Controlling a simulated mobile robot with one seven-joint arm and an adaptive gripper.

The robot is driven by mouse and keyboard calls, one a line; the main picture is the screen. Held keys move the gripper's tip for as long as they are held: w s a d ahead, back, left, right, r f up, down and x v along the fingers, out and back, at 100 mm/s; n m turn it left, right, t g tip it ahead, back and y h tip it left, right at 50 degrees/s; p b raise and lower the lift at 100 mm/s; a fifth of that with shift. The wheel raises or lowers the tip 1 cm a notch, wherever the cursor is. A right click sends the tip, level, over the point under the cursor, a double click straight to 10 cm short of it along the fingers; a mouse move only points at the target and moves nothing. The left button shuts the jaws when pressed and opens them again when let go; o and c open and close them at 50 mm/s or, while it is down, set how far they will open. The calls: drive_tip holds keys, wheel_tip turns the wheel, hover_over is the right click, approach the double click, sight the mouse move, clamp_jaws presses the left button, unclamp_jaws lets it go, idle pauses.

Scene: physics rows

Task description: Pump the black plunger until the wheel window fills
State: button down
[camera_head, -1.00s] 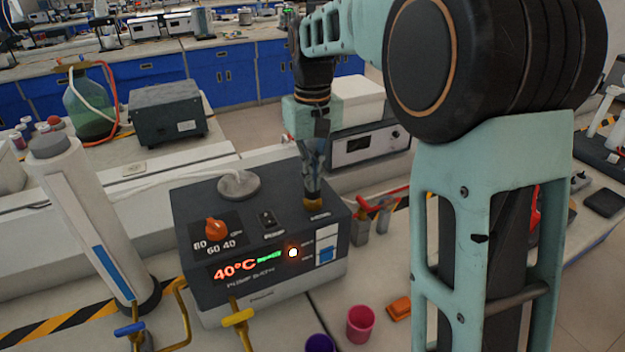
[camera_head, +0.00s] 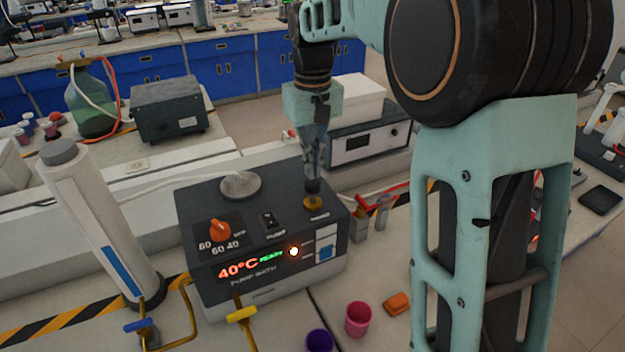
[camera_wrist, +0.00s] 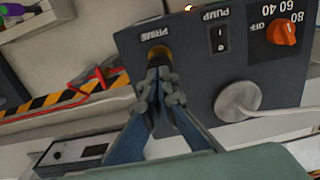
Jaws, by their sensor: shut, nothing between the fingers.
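The grey pump bath (camera_head: 215,272) stands on the bench. Its black plunger (camera_head: 313,187) rises from a brass collar (camera_head: 313,203) on the top right of the box. In the wrist view the collar (camera_wrist: 157,51) sits beside the word PRIME. My gripper (camera_head: 313,176) is shut, empty, pointing down right over the plunger; whether its tips touch the plunger I cannot tell. The front window (camera_head: 327,240) is white above and blue below. I cannot make out a wheel in it. In the wrist view my fingertips (camera_wrist: 159,67) hide most of the plunger.
An orange knob (camera_head: 220,230) and a pump switch (camera_head: 269,219) are on the box, with a grey round lid (camera_head: 240,185) behind. A white column (camera_head: 100,220) stands left.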

drive_tip(key=shift+r+p, duration=2.2)
drive_tip(key=shift+r, duration=0.3)
